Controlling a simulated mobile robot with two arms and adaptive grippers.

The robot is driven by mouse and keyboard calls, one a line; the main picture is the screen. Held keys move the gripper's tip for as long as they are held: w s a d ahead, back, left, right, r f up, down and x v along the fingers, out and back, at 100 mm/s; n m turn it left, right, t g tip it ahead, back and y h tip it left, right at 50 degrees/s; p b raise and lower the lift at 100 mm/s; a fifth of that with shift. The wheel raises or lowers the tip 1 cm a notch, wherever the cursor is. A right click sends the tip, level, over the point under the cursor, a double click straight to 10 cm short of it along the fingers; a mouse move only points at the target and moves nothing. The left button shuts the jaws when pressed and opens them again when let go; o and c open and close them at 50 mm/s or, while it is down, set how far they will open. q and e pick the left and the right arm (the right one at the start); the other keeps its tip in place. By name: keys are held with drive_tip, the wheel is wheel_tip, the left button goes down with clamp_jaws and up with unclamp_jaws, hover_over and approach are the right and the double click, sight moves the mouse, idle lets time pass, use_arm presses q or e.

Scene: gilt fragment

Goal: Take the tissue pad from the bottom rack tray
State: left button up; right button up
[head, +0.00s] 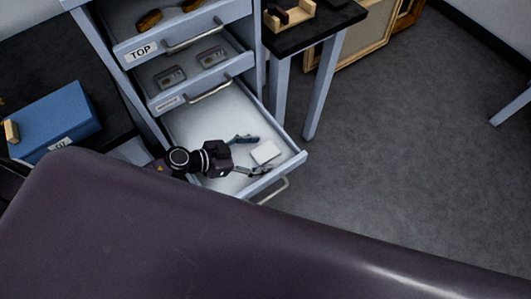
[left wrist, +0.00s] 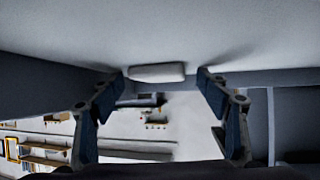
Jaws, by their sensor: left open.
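The tissue pad (head: 265,152) is a small white block lying in the pulled-out bottom rack tray (head: 185,118), near its front right end. My left gripper (head: 262,156) reaches into this tray from the left. Its two fingers are open, one on each side of the pad, and I cannot tell whether either touches it. In the left wrist view the pad (left wrist: 157,72) shows between the tips of my left gripper (left wrist: 161,74), with a narrow gap on its right. My right gripper is not in view.
Above, the middle tray (head: 209,82) holds two grey items and the drawer labelled TOP (head: 180,42) holds brown items; both are partly pulled out. A blue box (head: 55,118) stands at left. A dark side table (head: 315,28) stands right of the rack. Floor at right is clear.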

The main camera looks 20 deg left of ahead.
use_arm(q)
drive_tip(key=c, duration=1)
drive_tip(key=shift+r, duration=0.2)
